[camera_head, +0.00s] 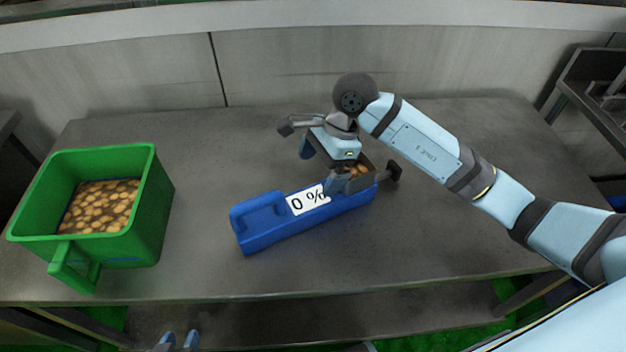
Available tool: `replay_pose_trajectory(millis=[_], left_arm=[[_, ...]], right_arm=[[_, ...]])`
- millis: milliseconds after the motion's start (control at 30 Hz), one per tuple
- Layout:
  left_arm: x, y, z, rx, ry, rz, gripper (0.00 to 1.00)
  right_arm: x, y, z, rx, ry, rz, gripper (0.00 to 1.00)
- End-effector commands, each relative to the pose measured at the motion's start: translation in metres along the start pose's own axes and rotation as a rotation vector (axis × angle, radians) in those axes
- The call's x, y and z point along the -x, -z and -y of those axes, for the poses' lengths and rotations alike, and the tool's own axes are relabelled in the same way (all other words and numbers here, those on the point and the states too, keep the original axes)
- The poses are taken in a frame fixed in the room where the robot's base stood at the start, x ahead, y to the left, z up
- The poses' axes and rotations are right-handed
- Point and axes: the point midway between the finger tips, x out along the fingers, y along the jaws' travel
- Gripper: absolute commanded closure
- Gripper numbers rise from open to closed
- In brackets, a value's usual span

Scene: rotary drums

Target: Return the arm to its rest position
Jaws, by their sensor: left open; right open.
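My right arm reaches in from the right over the table. Its open gripper (325,166) is above and close against the far right part of a blue container (265,232); I cannot tell whether it touches. The blue container lies on the table with a white "0 %" label (308,199) and a few brown pieces showing at its right end, partly hidden by the gripper. My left gripper (178,342) shows only its two fingertips at the bottom edge, open and empty, in front of the table.
A green bin (157,215) with a front handle stands at the table's left and holds many brown round pieces (98,206). The grey table (440,240) is bare between bin and container and at the right. A wall runs behind it. A dark frame (590,85) stands at the far right.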

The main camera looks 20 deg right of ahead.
Motion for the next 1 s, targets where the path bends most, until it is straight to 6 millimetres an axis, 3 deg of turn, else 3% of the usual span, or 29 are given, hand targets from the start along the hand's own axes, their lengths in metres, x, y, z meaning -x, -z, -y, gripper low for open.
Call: replay_pose_trajectory(millis=[633,767,900,1000], left_arm=[[0.004,0.003,0.003,-0.012,0.001,0.003,0.57],[0.017,0.022,0.0,-0.016,0.003,0.003,0.57],[0.039,0.054,-0.003,-0.034,0.007,-0.022,0.57],[0.053,0.064,-0.002,-0.058,0.009,-0.022,0.57]], right_arm=[[0.01,-0.002,0.0,-0.001,0.0,0.0,0.0],[0.036,-0.013,0.0,0.0,0.0,0.0,0.0],[0.076,-0.029,0.0,0.0,0.0,0.0,0.0],[0.1,-0.04,0.0,-0.001,0.0,0.0,0.0]])
